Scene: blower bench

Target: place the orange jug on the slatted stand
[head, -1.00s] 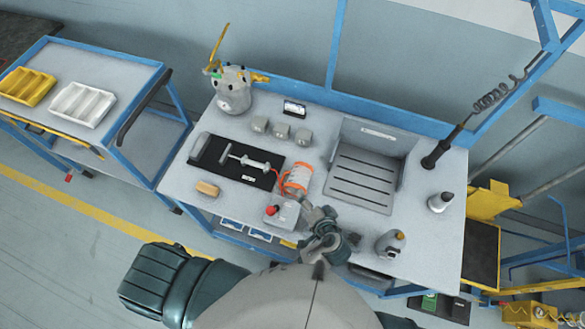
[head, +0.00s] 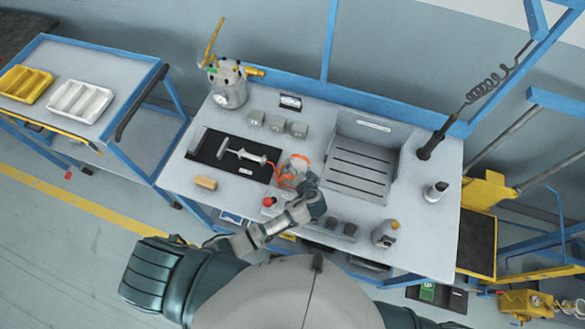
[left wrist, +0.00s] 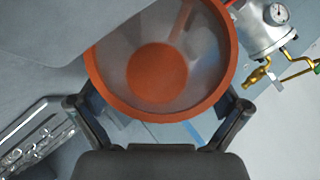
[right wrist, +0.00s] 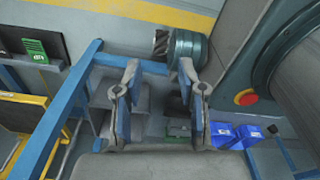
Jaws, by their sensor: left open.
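The orange jug (head: 290,172), a clear body with orange bands, stands on the bench just left of the slatted stand. The grey slatted stand (head: 360,172) is empty, with a raised back panel. My left gripper (head: 303,183) is at the jug's near side and partly hides it. In the left wrist view I look into the jug's open orange rim (left wrist: 160,116). The open fingers of my left gripper (left wrist: 158,108) are spread on either side of the jug. My right gripper (right wrist: 160,85) shows in the right wrist view, fingers apart and empty, away from the bench top.
A black mat (head: 215,152) with a T-handled tool lies left of the jug. A box with a red button (head: 270,201) and dark cups (head: 341,228) sit near it. A grey bottle (head: 386,233) stands at the front right.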

